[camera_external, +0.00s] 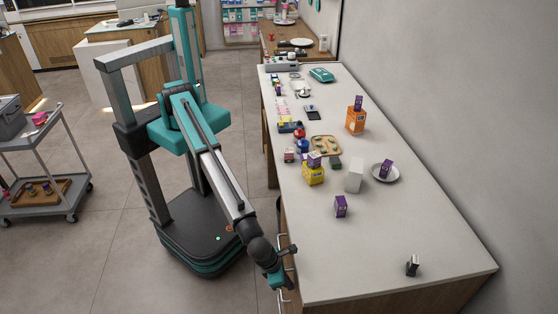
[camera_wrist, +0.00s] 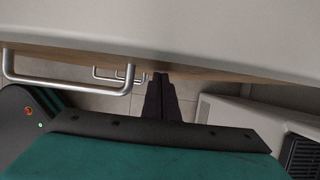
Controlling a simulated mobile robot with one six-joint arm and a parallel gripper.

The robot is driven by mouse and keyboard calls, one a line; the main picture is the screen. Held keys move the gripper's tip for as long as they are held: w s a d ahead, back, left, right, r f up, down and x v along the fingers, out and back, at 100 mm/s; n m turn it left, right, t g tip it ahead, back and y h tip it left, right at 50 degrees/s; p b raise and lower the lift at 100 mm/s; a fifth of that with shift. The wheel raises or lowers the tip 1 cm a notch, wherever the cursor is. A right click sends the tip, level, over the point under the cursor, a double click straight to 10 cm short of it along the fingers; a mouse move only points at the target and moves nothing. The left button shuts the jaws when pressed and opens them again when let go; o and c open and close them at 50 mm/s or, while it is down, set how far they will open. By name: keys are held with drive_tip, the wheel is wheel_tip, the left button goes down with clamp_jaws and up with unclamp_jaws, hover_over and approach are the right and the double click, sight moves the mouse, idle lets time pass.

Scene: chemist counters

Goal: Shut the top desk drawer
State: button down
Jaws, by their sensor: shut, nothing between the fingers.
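The desk (camera_external: 400,240) has a pale top, and drawer handles show on its left side in the external view. The top drawer's metal handle (camera_external: 283,240) is just beside my gripper (camera_external: 292,250). In the wrist view a large bar handle (camera_wrist: 68,88) stands out at the left, below the wooden edge (camera_wrist: 200,73). My gripper (camera_wrist: 160,76) is shut and empty, its fingertips close to that edge; I cannot tell whether they touch it. The drawer front is mostly hidden, so how far it is open cannot be told.
Lower handles (camera_wrist: 108,73) show further down. A pale box-like form (camera_wrist: 235,115) is at the right of the wrist view. Purple boxes (camera_external: 340,207), a yellow box (camera_external: 313,175) and a small dark item (camera_external: 412,266) stand on the desk.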

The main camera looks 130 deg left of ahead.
drive_tip(key=s+d+r+b, duration=0.2)
drive_tip(key=s+d+r, duration=0.3)
drive_tip(key=r, duration=0.4)
drive_tip(key=shift+s+d+r, duration=0.15)
drive_tip(key=shift+s+d, duration=0.1)
idle(0.6)
drive_tip(key=s+a+f+n+g+b, duration=0.1)
drive_tip(key=s+a+f+n+g, duration=0.1)
drive_tip(key=s+a+f+n, duration=0.65)
drive_tip(key=s+a+f+n+g+b, duration=0.1)
drive_tip(key=s+a+f+n+g, duration=0.15)
drive_tip(key=s+a+f, duration=1)
drive_tip(key=s+a+f+n+g+h, duration=0.1)
drive_tip(key=s+a+f+n, duration=0.1)
drive_tip(key=s+n, duration=0.3)
drive_tip(key=s+a+f+n+g+h+p, duration=0.1)
drive_tip(key=s+f+n, duration=0.4)
drive_tip(key=s, duration=0.8)
drive_tip(key=s+a+f+n+g+h, duration=0.1)
drive_tip(key=s+a+f+n, duration=0.3)
drive_tip(key=s, duration=0.6)
drive_tip(key=shift+a+n+g+p, duration=0.4)
drive_tip(key=shift+n+g, duration=0.35)
drive_tip(key=shift+n, duration=0.35)
drive_tip(key=shift+f, duration=0.1)
